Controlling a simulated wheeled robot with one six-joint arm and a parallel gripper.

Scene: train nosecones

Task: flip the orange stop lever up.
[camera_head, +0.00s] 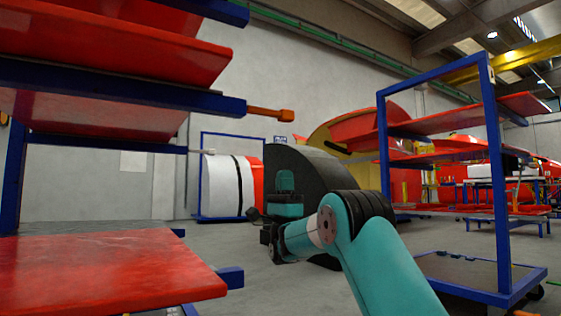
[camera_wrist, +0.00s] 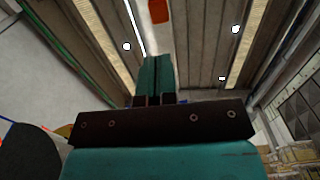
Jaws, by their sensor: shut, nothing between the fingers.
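The orange stop lever (camera_head: 270,114) sticks out to the right from the end of a blue bar on the left rack. It lies about level, with a thicker block at its outer end. My gripper (camera_head: 285,173) is below the lever and slightly to its right, teal fingers pointing up, apart from it. In the wrist view my gripper (camera_wrist: 155,58) is shut and empty, with its fingers together. An orange-red shape at the top edge of the wrist view is cut off; I cannot tell whether it is the lever.
The left rack's blue bar (camera_head: 170,97) carries red panels (camera_head: 110,270) close on the left. A blue-framed rack (camera_head: 495,170) stands on the right. A large dark curved part (camera_head: 335,180) is behind my gripper. Grey floor (camera_head: 225,235) lies open between the racks.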

